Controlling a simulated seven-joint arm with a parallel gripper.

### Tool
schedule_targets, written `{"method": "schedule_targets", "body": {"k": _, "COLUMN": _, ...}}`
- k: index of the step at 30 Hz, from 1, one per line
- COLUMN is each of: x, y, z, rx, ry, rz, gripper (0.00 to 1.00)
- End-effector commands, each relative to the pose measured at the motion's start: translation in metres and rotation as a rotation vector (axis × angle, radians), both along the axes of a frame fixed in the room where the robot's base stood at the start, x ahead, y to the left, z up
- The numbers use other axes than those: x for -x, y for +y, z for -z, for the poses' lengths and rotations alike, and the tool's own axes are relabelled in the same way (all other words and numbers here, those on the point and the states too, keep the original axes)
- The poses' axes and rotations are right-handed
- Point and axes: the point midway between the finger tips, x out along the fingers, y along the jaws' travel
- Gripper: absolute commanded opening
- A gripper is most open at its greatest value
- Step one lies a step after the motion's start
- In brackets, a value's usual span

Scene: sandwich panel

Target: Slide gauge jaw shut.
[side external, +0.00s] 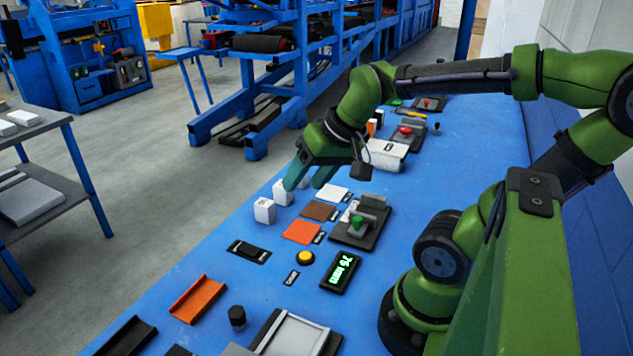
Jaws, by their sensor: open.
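The likely gauge (372,237) is a dark base with grey blocks and a green knob (358,224), on the blue table right of centre. A space shows between its grey parts, but I cannot tell how wide the jaw stands. A black display (341,272) with green digits, seemingly in mm, lies in front of it. My gripper (308,182) is open, with teal fingers pointing down, to the left of and behind the gauge. It is apart from the gauge and near a white block (283,193). Nothing is visible between the fingers.
Another white block (264,211) stands near the left table edge. White, brown and orange flat samples (302,232) lie between the blocks and gauge. A yellow button (305,258), an orange channel (198,299) and a black knob (237,317) are nearer. A white box (386,155) stands behind.

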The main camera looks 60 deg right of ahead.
Motion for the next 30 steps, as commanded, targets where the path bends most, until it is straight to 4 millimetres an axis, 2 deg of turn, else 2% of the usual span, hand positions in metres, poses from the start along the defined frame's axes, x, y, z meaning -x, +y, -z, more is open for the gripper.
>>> {"method": "schedule_targets", "body": {"k": 1, "x": -0.003, "y": -0.03, "z": 0.008, "rx": 0.002, "ry": 0.072, "rz": 0.079, "gripper": 0.48}}
{"method": "schedule_targets", "body": {"k": 3, "x": 0.0, "y": -0.069, "z": 0.017, "rx": 0.007, "ry": 0.171, "rz": 0.158, "gripper": 0.37}}
{"method": "schedule_targets", "body": {"k": 6, "x": 0.014, "y": -0.118, "z": 0.028, "rx": 0.001, "ry": 0.31, "rz": 0.239, "gripper": 0.35}}
{"method": "schedule_targets", "body": {"k": 9, "x": 0.031, "y": -0.153, "z": 0.035, "rx": -0.01, "ry": 0.427, "rz": 0.28, "gripper": 0.35}}
{"method": "schedule_targets", "body": {"k": 11, "x": 0.04, "y": -0.167, "z": 0.036, "rx": -0.015, "ry": 0.483, "rz": 0.283, "gripper": 0.35}}
{"method": "schedule_targets", "body": {"k": 15, "x": 0.047, "y": -0.169, "z": 0.031, "rx": -0.006, "ry": 0.532, "rz": 0.233, "gripper": 0.35}}
{"method": "schedule_targets", "body": {"k": 20, "x": 0.047, "y": -0.167, "z": 0.047, "rx": -0.009, "ry": 0.535, "rz": 0.221, "gripper": 0.35}}
{"method": "schedule_targets", "body": {"k": 30, "x": 0.048, "y": -0.166, "z": 0.12, "rx": -0.012, "ry": 0.536, "rz": 0.223, "gripper": 0.35}}
